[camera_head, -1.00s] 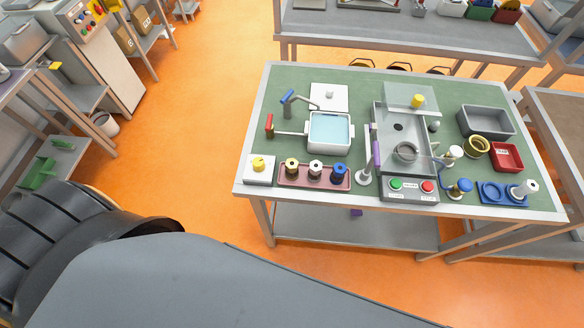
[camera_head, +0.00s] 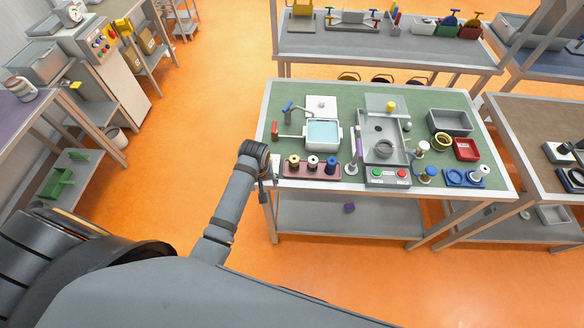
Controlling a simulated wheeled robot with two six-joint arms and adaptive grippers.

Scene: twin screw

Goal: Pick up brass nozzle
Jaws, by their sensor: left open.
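The brass nozzle, a small gold-coloured piece with a dark hole on top, (camera_head: 294,161) stands at the left end of the dusky-red rack (camera_head: 312,175). A pale steel-coloured piece (camera_head: 312,162) and a blue one (camera_head: 331,164) stand beside it. My left gripper (camera_head: 268,180) is at the table's front left corner, left of the rack and apart from the brass nozzle. It is open; its fingers are small and partly hidden by the wrist. The right gripper is not in view.
The green-topped table (camera_head: 377,98) carries a basin of blue liquid (camera_head: 323,134), a grey fixture with green and red buttons (camera_head: 388,176), a grey bin (camera_head: 450,122) and a red tray (camera_head: 466,150). Orange floor (camera_head: 330,270) lies clear in front.

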